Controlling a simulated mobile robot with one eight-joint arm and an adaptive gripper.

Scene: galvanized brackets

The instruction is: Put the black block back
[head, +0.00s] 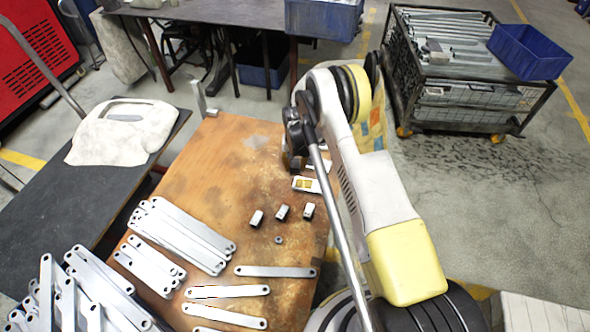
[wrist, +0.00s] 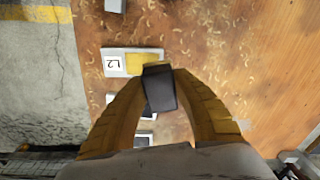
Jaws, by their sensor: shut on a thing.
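In the wrist view my gripper (wrist: 161,76) is shut on a black block (wrist: 160,92), held between the yellow-brown fingertips. Just beyond it lies a pale plate marked L2 (wrist: 114,64) with a yellow patch (wrist: 144,63). The block overlaps the plate's near edge in this view; I cannot tell whether they touch. In the head view the plate (head: 306,185) lies near the right edge of the rusty table (head: 200,165). There the black block (head: 294,164) shows only as a small dark shape below my wrist, and my fingers are mostly hidden.
Three small dark-and-silver pieces (head: 282,212) and a nut (head: 278,239) lie nearer on the table. Several galvanized brackets (head: 180,235) cover its left and front. A pale cloth-like item (head: 120,132) lies on a dark bench. A wire cart (head: 465,95) stands beyond my arm.

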